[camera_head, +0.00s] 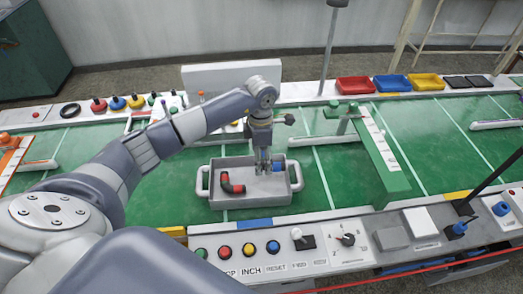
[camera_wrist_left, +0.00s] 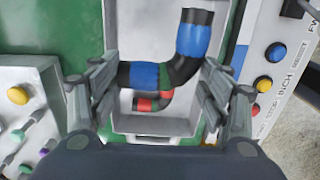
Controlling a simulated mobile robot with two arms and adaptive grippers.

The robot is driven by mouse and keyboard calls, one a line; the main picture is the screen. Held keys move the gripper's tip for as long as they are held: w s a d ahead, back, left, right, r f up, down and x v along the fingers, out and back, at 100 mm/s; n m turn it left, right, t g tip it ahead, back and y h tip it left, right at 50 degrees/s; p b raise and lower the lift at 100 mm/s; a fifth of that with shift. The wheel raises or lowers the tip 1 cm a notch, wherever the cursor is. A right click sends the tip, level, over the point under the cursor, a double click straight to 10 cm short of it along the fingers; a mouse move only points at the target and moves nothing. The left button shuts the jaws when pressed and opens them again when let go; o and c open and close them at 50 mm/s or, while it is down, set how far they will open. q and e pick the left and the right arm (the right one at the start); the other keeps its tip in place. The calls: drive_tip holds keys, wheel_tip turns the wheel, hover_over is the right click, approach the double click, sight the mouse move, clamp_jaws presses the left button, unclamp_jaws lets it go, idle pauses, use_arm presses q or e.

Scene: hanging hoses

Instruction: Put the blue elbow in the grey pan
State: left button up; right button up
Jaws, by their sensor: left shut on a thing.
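The grey pan (camera_head: 256,202), with a handle at each end, stands on the green mat. A black elbow with red bands (camera_head: 232,187) lies in its left part. My left gripper (camera_head: 263,168) points down over the pan, right of the red elbow. In the left wrist view, the gripper (camera_wrist_left: 157,76) is shut on the blue elbow (camera_wrist_left: 194,40), black with blue bands. The blue elbow looks nearer than the red elbow (camera_wrist_left: 152,102), above the pan; its exact height I cannot tell. In the head view the fingers mostly hide it. My right gripper is out of view.
A button panel (camera_head: 262,265) runs along the front edge. A green beam (camera_head: 380,160) crosses the mat to the right. Red, blue and yellow trays (camera_head: 390,84) stand at the back right. The mat between pan and beam is clear.

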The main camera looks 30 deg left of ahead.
use_arm(q)
drive_tip(key=shift+f, duration=0.3)
drive_tip(key=shift+f+b, duration=0.7)
drive_tip(key=shift+f, duration=0.2)
wheel_tip(320, 180, down, 4)
drive_tip(key=b, duration=0.3)
drive_tip(key=shift+f, duration=0.15)
drive_tip(key=shift+f+b, duration=1.8)
drive_tip(key=shift+f, duration=0.1)
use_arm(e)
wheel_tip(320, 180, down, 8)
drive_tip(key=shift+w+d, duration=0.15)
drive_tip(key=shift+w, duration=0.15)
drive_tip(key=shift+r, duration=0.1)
use_arm(q)
drive_tip(key=o, duration=1.1)
drive_tip(key=shift+o, duration=0.2)
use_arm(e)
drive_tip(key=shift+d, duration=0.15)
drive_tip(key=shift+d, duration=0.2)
use_arm(q)
drive_tip(key=shift+r, duration=0.1)
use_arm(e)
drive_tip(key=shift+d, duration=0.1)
